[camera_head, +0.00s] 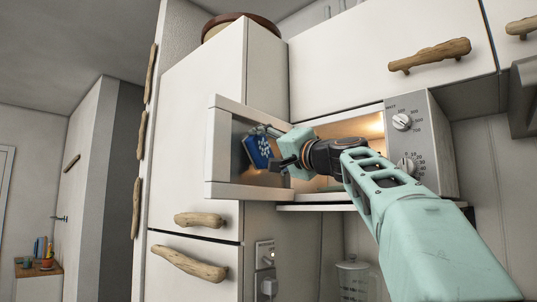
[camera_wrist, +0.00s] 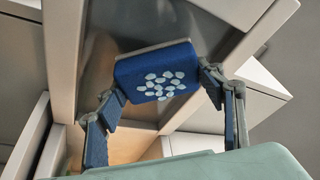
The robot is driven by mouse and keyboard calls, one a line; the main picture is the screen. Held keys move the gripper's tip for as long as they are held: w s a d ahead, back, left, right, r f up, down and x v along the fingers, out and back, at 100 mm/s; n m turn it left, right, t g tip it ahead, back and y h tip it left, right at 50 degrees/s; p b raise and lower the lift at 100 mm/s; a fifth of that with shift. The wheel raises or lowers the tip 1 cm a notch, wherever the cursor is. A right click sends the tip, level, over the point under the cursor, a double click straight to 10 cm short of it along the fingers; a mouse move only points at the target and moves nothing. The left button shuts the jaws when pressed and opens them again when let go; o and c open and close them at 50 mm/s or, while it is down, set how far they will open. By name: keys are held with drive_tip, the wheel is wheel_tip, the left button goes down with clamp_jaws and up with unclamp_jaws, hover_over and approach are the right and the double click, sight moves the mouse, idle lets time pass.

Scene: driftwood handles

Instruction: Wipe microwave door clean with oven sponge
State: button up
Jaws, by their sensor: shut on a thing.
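The microwave (camera_head: 421,143) stands on a shelf with its lit inside showing. Its door (camera_head: 214,150) is swung open to the left, and its inner face is towards my gripper. My gripper (camera_head: 264,150) is shut on the blue sponge (camera_head: 255,152), which has a cluster of pale spots. In the wrist view the sponge (camera_wrist: 156,72) sits between the two fingers, in front of the dark door window (camera_wrist: 105,50). The sponge appears close to or against the window; I cannot tell whether it touches. My wrist hides part of the microwave opening.
White cupboards with driftwood handles (camera_head: 430,55) surround the microwave above and at the left. A wall socket panel (camera_head: 265,270) is below the door. Open room lies at the far left.

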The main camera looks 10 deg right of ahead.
drive_tip(key=shift+s+a+b, duration=0.3)
drive_tip(key=shift+s+a, duration=0.35)
drive_tip(key=shift+a, duration=0.15)
drive_tip(key=shift+s+d+f+b, duration=0.1)
drive_tip(key=shift+s+d+b, duration=0.25)
drive_tip(key=shift+d, duration=0.1)
drive_tip(key=shift+s+d+b, duration=0.8)
drive_tip(key=shift+s+d, duration=0.8)
drive_tip(key=shift+s, duration=0.25)
drive_tip(key=shift+s+d+b, duration=0.55)
drive_tip(key=shift+s+d, duration=0.45)
drive_tip(key=shift+s, duration=0.15)
